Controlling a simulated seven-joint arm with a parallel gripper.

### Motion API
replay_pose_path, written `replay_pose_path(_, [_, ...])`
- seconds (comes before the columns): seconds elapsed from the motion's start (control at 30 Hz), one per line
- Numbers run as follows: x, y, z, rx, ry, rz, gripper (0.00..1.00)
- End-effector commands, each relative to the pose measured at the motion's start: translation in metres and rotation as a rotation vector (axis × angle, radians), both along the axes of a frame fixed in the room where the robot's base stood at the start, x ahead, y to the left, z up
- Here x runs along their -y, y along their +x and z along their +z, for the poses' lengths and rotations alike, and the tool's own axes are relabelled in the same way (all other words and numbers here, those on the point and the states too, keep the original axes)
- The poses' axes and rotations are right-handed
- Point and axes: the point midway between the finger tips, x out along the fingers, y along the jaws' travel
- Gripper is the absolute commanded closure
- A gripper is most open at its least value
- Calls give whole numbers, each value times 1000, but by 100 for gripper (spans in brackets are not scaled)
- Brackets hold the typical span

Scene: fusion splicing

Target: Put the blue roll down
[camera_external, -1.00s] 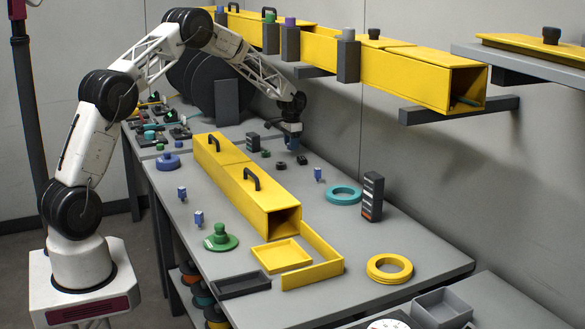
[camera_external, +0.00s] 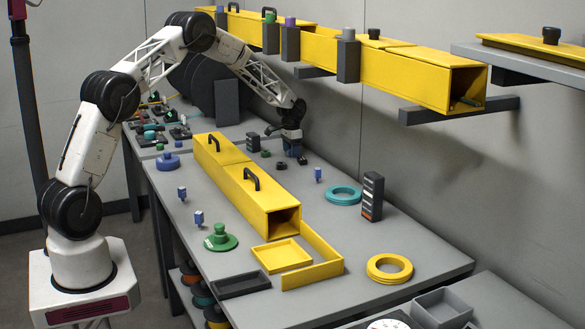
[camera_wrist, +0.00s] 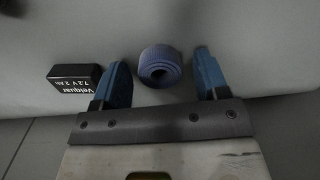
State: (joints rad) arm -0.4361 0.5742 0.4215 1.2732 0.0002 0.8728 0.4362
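The blue roll (camera_wrist: 160,66) shows in the wrist view, between the two blue fingers of my gripper (camera_wrist: 162,78). It appears to rest on the grey table surface (camera_wrist: 255,45). A gap shows on each side between it and the fingers, so my gripper is open and not gripping it. In the external view my gripper (camera_external: 293,150) is low over the back of the table; a small dark blue-grey shape (camera_external: 302,160) at its fingertips may be the roll, mostly hidden there.
A black battery block (camera_wrist: 75,78) lies just left of the left finger in the wrist view. In the external view, a yellow duct (camera_external: 240,180) lies in front, a blue connector (camera_external: 318,174) stands to the right, and small dark and green pieces (camera_external: 266,153) lie nearby.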

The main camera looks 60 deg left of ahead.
Motion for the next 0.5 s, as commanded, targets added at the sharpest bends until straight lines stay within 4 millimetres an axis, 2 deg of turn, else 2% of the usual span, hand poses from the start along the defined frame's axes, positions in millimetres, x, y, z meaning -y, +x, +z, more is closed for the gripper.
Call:
replay_pose_path(0.27, [0,0,2,0,0,0,32])
replay_pose_path(0.5, [0,0,19,0,0,0,32])
